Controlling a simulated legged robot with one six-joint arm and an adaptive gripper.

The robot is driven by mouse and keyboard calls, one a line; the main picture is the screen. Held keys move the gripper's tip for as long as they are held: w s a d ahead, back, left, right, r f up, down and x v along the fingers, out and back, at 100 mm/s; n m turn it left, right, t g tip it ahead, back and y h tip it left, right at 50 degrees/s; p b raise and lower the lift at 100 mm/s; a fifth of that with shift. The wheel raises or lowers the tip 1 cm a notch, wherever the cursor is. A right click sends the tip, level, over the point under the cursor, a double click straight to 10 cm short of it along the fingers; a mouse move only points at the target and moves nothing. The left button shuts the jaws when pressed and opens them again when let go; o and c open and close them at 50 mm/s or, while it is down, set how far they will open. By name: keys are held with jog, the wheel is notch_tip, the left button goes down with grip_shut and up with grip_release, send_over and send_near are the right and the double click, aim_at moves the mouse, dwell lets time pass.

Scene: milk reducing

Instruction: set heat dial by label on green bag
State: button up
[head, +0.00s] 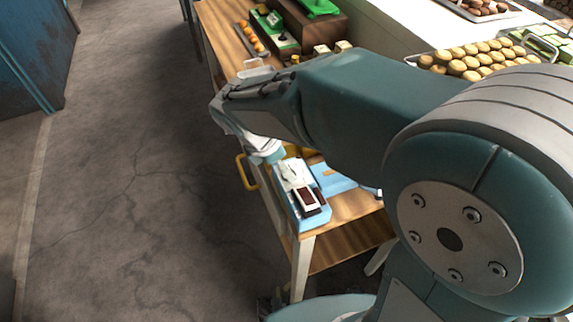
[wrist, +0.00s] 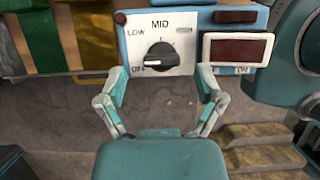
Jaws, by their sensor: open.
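A dark round heat dial (wrist: 159,57) sits on the white face of a blue control box (wrist: 125,45) in the wrist view. Its labels read OFF, LOW and MID, with a blurred one at right. The knob's pale mark points left, toward OFF. My gripper (wrist: 162,84) is open, with one finger on each side below the dial, and nothing is between them. In the head view the control box (head: 318,213) stands at the table's near end, and my arm hides much of the gripper. I cannot tell which green item is the green bag; no label on one is readable.
A dark red switch (wrist: 235,50) in a white frame is right of the dial, with ON below it. Green and gold items (wrist: 92,40) are at upper left. The wooden table (head: 352,207) has a yellow handle (head: 246,172) on its left side. Open floor lies left.

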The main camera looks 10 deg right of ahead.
jog(key=shift+f, duration=0.65)
jog(key=shift+d, duration=0.5)
jog(key=c, duration=1.1)
jog(key=shift+a, duration=0.1)
jog(key=shift+c, duration=0.2)
